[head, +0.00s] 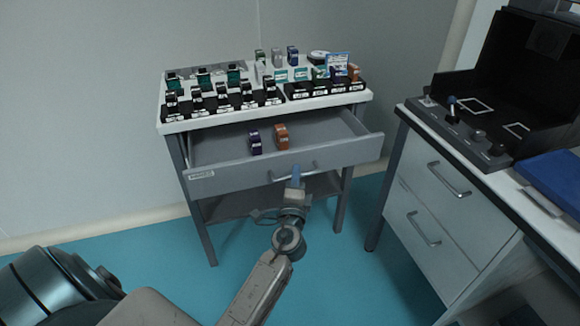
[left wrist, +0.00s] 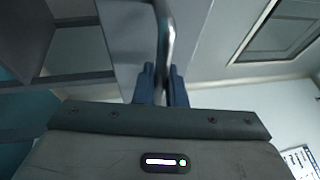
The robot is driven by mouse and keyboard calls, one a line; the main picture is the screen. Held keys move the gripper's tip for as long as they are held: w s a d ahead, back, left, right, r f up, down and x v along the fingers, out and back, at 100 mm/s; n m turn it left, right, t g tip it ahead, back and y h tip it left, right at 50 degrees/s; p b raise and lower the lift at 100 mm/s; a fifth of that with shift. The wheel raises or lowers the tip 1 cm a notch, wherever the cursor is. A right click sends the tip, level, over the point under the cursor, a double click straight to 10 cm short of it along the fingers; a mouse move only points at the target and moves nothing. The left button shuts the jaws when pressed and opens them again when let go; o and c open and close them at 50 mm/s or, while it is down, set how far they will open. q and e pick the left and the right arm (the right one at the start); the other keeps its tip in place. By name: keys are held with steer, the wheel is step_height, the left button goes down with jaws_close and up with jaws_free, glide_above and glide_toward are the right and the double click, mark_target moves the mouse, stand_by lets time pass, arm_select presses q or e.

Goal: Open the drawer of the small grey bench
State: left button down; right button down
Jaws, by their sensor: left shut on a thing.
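The small grey bench (head: 175,127) stands against the wall in the head view. Its drawer (head: 230,178) is pulled out, with its inside showing. A purple item (head: 255,142) and an orange item (head: 281,137) stand in the drawer. My left gripper (head: 296,176) is at the drawer's front, shut on the bar handle (head: 276,178). In the left wrist view the handle (left wrist: 170,45) runs between the two blue fingers of the gripper (left wrist: 162,80). My right gripper is not in view.
The bench top holds several small items in dark racks (head: 220,104). A white cabinet (head: 430,215) with two drawers stands at the right, bearing a black open case (head: 500,110) and a blue box (head: 555,180). Teal floor (head: 340,265) lies free between.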

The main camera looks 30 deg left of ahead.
arm_select(q)
steer(key=shift+s+d, duration=0.8)
steer(key=shift+d, duration=0.15)
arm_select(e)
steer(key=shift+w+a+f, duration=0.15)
arm_select(q)
steer(key=c, duration=1.5)
jaws_free()
